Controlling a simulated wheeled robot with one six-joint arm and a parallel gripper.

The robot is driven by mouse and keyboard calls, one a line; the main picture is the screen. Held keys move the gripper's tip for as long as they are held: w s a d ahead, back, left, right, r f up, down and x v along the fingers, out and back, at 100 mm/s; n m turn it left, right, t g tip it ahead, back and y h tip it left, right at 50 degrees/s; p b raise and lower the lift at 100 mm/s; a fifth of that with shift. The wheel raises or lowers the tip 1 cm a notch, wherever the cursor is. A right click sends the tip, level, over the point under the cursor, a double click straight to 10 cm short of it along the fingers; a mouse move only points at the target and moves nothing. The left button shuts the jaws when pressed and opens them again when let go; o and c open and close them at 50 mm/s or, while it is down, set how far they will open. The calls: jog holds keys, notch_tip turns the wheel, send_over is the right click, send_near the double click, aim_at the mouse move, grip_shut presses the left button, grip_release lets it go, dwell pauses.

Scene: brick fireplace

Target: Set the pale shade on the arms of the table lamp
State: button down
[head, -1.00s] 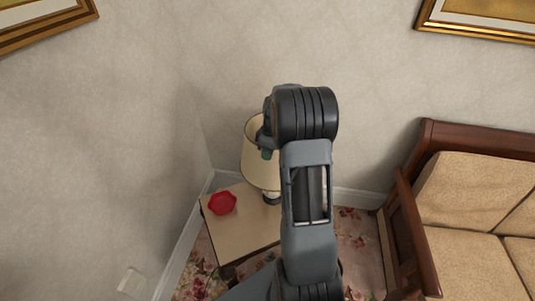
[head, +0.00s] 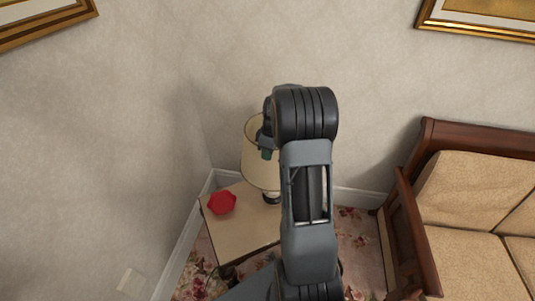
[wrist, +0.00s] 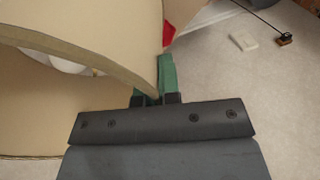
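The pale shade (head: 257,172) is a cream drum that widens downward. In the head view it stands over the table lamp (head: 271,198), whose dark and white base shows just below it on the small table. My gripper (wrist: 155,92) has its green fingers on either side of the shade's wall at the rim, shut on it. The shade fills the left of the wrist view (wrist: 95,22). A white rounded part shows through its opening. The lamp's arms are hidden, so I cannot tell whether the shade rests on them. My arm covers the shade's right side.
A red dish (head: 222,203) lies on the small wooden table (head: 232,236), left of the lamp. Walls meet in the corner close behind. A wooden sofa with tan cushions (head: 470,190) stands to the right. Framed pictures hang above.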

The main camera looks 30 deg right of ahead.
jog(key=c, duration=1.3)
grip_release()
jog(key=shift+o, duration=0.2)
notch_tip(320, 180, up, 14)
jog(key=d, duration=0.2)
jog(key=shift+w+d+f, duration=0.15)
jog(key=shift+w+d, duration=0.1)
jog(key=shift+d, duration=0.05)
jog(key=o, duration=0.6)
jog(key=shift+c, duration=0.2)
notch_tip(320, 180, up, 14)
jog(key=d+p, duration=0.2)
jog(key=shift+w+d+f, duration=0.25)
jog(key=shift+d, duration=0.05)
